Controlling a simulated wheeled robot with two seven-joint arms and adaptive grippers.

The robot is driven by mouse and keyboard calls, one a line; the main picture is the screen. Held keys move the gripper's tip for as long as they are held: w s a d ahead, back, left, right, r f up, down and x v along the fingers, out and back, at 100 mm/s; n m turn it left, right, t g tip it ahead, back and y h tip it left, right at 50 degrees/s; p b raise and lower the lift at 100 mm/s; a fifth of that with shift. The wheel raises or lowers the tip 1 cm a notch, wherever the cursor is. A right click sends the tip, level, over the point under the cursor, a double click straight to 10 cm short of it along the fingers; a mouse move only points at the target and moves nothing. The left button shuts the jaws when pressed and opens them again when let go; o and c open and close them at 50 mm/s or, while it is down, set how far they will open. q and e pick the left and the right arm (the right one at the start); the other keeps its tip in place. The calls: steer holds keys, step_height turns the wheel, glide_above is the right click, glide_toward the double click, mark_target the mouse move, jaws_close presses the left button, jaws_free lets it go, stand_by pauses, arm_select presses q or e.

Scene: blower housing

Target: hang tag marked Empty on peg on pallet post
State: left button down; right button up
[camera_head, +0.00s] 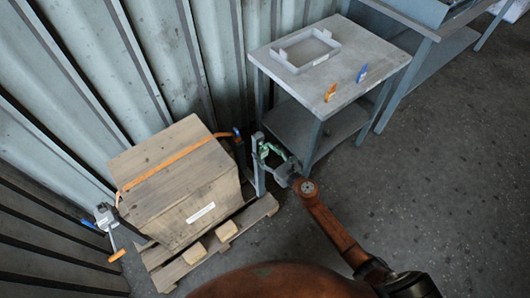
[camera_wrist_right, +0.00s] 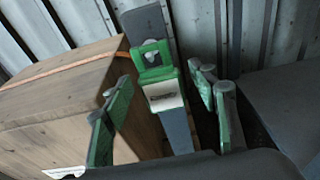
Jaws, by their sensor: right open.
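A green tag with a white label (camera_wrist_right: 163,95) is at the grey-blue pallet post (camera_wrist_right: 178,132) in the right wrist view. A grey peg end shows inside the opening at its top. The label's writing is too small to read. In the head view the post (camera_head: 259,165) stands at the crate's right side. My right gripper (camera_wrist_right: 165,84) is open, with its green-faced fingers on either side of the tag and gaps between them and it. In the head view my right gripper (camera_head: 277,160) is close by the post. My left gripper is not in view.
A wooden crate (camera_head: 170,178) with an orange strap sits on a pallet (camera_head: 262,208). A grey table (camera_head: 355,50) holds a shallow tray (camera_head: 304,50), an orange piece (camera_head: 330,92) and a blue piece (camera_head: 362,73). Corrugated wall (camera_head: 75,60) stands behind. The floor at right is clear.

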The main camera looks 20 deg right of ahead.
steer(key=v, duration=1.2)
